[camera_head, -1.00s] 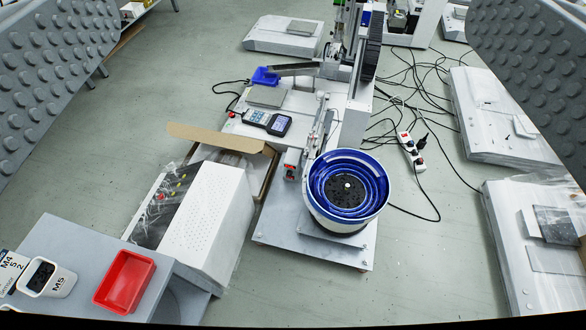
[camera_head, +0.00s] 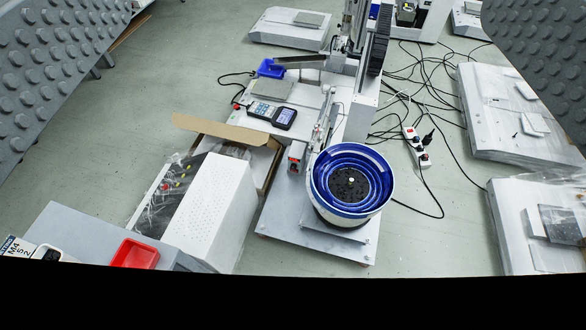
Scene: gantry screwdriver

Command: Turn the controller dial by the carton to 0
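The open brown carton (camera_head: 222,131) stands left of centre with a flap raised. Beside it is a white perforated box (camera_head: 205,212), probably the controller. Its dark front panel (camera_head: 166,197) faces left, is partly under clear plastic wrap and bears small red, yellow and green knobs or buttons. I cannot make out which is the dial or its setting. My gripper (camera_head: 310,60) shows as two grey studded fingers at the upper left and upper right edges. They are wide apart with nothing between them, well away from the box and touching nothing.
A blue bowl feeder (camera_head: 350,180) stands right of the carton. Behind it are a handheld device with a screen (camera_head: 273,115) and a blue bin (camera_head: 271,68). A red tray (camera_head: 135,254) sits lower left. A power strip (camera_head: 416,146) and cables cross the right floor. Black fills the bottom.

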